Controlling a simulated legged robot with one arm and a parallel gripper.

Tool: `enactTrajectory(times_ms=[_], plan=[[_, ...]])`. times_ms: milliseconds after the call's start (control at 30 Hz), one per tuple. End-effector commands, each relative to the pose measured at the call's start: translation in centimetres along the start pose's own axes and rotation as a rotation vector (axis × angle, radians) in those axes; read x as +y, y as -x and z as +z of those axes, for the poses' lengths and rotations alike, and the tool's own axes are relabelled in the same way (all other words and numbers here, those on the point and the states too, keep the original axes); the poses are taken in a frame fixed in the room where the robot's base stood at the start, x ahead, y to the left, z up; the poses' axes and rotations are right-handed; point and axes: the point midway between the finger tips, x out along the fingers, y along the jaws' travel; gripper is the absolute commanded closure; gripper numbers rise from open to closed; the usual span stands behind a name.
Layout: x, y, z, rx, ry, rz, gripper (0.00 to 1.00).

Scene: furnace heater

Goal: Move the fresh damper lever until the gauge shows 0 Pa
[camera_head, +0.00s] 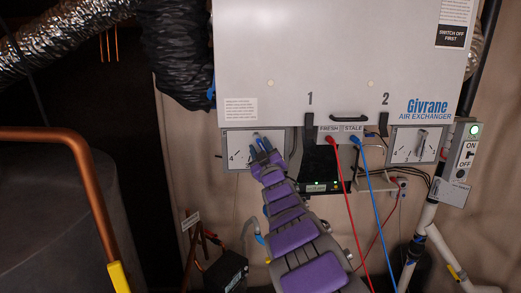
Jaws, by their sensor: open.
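My purple and grey arm reaches up from the bottom. My gripper (258,138) is open in front of the left damper plate (233,142), below the cabinet's left side. The plate shows a "4" at its left; my gripper covers its middle, so the fresh damper lever there cannot be made out. I cannot tell whether the fingers touch it. The gauge (316,187) is a dark device with a small green-lit display, right of my arm; its reading is too small to read.
The grey air exchanger cabinet (340,65) hangs above. A right damper plate (418,146) carries its own lever. A red hose (345,190) and a blue hose (373,205) hang from the FRESH/STALE label. An ON/OFF switch box (463,150) stands right; a copper pipe (90,185) left.

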Motion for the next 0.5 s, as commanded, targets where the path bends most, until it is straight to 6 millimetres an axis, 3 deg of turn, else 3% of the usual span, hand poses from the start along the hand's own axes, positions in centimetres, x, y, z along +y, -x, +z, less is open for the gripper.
enactTrajectory(times_ms=[267,500], plan=[[0.1,0.4,0.0,0.001,-0.001,0.001,0.57],[0.0,2.7,0.0,-0.001,0.0,0.0,0.57]])
